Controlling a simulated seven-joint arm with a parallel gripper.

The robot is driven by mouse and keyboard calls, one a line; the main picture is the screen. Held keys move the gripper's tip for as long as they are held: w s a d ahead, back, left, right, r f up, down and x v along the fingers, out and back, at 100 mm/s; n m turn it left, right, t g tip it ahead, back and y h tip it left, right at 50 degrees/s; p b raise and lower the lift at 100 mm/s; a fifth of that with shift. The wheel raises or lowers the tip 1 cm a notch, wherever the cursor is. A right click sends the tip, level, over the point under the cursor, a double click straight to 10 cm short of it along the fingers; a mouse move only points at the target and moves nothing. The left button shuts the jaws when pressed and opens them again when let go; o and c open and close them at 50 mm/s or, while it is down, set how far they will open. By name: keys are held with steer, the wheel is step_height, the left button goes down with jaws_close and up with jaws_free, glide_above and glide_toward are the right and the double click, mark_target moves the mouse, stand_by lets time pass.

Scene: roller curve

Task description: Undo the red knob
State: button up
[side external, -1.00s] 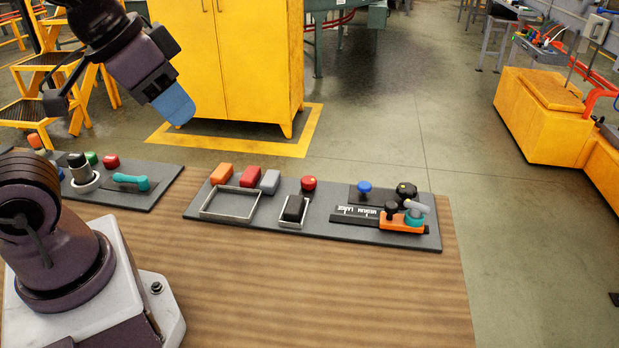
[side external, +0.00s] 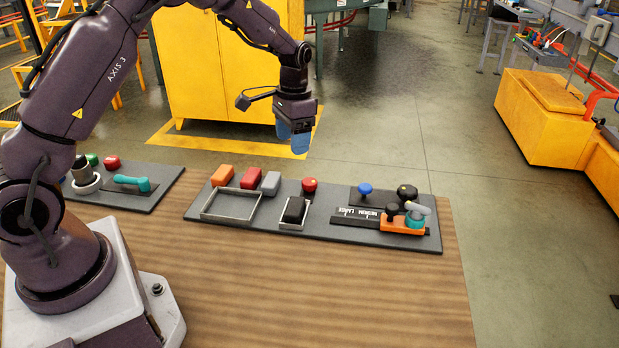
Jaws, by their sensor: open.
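A red knob (side external: 310,185) stands on the dark grey panel (side external: 255,231), behind a small metal-framed recess with a black rocker (side external: 294,209). My gripper (side external: 293,143) has blue fingertips pointing down. It is open and empty, in the air above the panel's back edge. In the picture it shows above the red knob and slightly to its left, clear of it. A second red rounded piece (side external: 112,162) sits on the left panel.
Orange, red and grey blocks (side external: 251,178) sit behind an empty metal tray (side external: 229,219). A blue knob (side external: 365,188), a black knob (side external: 407,191) and an orange slider (side external: 402,228) stand on the right. The wooden table (side external: 330,300) in front is clear.

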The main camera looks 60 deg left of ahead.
mark_target(309, 181)
steer(key=shift+w+a+f+m, duration=1)
steer(key=shift+w+m, duration=1)
steer(key=shift+w, duration=0.75)
steer(key=shift+t, duration=0.4)
step_height(309, 181, down, 12)
steer(key=shift+d, duration=0.1)
steer(key=shift+c, duration=0.5)
steer(key=c, duration=0.8)
steer(key=shift+c, duration=0.2)
